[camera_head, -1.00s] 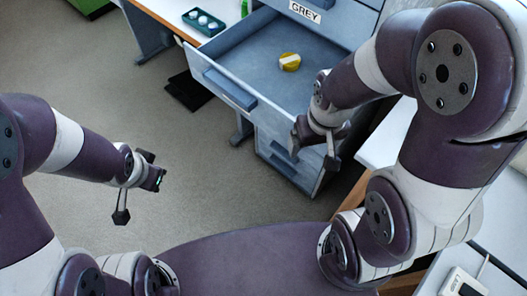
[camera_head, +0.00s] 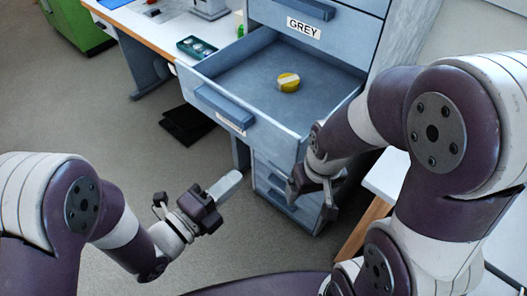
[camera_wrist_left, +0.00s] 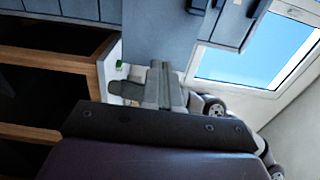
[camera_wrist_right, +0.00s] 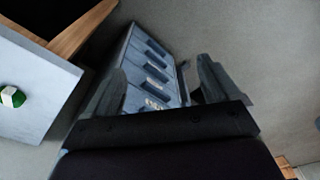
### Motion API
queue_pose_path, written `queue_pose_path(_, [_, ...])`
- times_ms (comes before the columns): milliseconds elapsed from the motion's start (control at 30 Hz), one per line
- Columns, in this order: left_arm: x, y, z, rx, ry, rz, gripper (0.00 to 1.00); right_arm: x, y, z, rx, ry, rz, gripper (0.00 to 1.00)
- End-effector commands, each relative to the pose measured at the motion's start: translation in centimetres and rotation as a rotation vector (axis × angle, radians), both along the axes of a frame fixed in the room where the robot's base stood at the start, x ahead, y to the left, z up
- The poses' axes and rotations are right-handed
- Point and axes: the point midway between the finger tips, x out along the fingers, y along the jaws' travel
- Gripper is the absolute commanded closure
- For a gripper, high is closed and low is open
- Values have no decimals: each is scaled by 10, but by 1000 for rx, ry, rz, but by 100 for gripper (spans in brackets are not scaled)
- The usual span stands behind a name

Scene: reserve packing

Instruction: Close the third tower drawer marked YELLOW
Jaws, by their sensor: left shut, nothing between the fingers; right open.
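The blue-grey drawer tower (camera_head: 365,45) stands at the back with one drawer (camera_head: 235,80) pulled far out. The label on this drawer's front is too small to read. A yellow round thing with a pale band (camera_head: 288,82) lies inside it. My left gripper (camera_head: 228,186) is shut and empty, in front of and below the open drawer's front, apart from it. Its closed fingers also show in the left wrist view (camera_wrist_left: 160,85). My right gripper (camera_head: 311,200) is open and empty, near the tower's lower drawers. The right wrist view shows several drawer fronts (camera_wrist_right: 150,75) between its fingers.
A closed drawer above carries a GREY label (camera_head: 303,28). A white-topped desk (camera_head: 150,30) with a dark green tray (camera_head: 197,47) stands at left. A white-topped, wood-edged unit (camera_head: 388,175) stands close at right. Floor left of the tower is mostly clear.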

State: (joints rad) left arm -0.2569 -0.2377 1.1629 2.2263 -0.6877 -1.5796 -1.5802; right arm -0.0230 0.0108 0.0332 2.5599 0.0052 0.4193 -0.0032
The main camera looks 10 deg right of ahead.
Motion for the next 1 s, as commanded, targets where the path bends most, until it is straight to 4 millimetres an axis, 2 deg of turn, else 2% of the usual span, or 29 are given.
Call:
queue_pose_path(33, [5, -11, 1, -1, -1, -9, 100, 0, 0, 2, 0, 0, 0, 11])
queue_pose_path(200, [27, -40, 1, 0, 1, -4, 100, 0, 0, 5, 0, 0, 0, 11])
queue_pose_path(433, [51, -71, 1, 0, 2, -1, 100, 0, 0, 9, 0, 0, 0, 11])
queue_pose_path(633, [59, -81, 0, -1, 3, 1, 100, 0, 0, 9, 0, 0, 0, 11])
queue_pose_path(1000, [60, -82, 0, -1, 3, 2, 100, 0, 0, 9, 0, 0, 0, 11])
